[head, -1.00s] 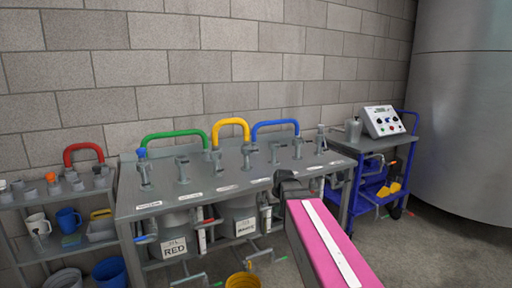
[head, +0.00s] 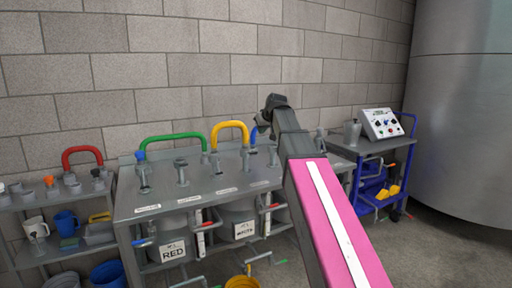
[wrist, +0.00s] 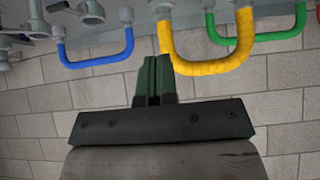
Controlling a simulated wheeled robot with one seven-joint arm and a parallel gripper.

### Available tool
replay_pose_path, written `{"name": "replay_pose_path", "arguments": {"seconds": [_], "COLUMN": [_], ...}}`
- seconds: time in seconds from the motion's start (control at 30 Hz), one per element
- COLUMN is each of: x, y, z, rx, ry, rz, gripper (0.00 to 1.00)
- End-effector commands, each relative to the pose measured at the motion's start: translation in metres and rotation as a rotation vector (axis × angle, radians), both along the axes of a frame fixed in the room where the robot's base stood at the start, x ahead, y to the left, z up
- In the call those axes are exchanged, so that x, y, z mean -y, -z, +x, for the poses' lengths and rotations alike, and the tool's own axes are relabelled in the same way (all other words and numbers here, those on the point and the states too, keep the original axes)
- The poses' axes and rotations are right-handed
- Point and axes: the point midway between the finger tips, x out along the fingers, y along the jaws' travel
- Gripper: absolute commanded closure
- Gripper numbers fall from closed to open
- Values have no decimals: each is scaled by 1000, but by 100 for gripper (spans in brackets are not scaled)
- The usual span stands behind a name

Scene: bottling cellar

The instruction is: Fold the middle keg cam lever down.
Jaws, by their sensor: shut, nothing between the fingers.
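Under the steel bench (head: 165,197) stand kegs, one labelled RED (head: 172,251) and one labelled WHITE (head: 243,230). My arm hides the space right of the WHITE keg, so I cannot tell whether a third stands there. Small levers and red-and-white upright parts show beside the kegs, such as the one (head: 267,218) right of WHITE. Which is the middle keg's cam lever, and its angle, is too small to tell. My gripper (head: 264,116) is raised above the bench's back edge, by the hoses. In the wrist view its fingers (wrist: 157,62) are shut and empty, apart from the levers.
Green (head: 172,138), yellow (head: 230,124) and mostly hidden blue hose loops stand at the back of the bench. Several taps rise from its top. A shelf with cups (head: 66,220) is left; a blue cart (head: 382,160) and big tank (head: 462,110) are right.

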Motion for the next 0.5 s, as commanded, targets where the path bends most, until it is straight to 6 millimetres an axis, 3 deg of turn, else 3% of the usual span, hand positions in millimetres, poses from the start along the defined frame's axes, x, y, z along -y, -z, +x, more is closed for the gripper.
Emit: {"name": "replay_pose_path", "arguments": {"seconds": [0.17, 0.5], "x": [-4, -20], "y": [11, 56], "z": [11, 51], "rx": [0, -2], "ry": [-1, 0], "rz": [1, -1], "gripper": [100, 100]}}
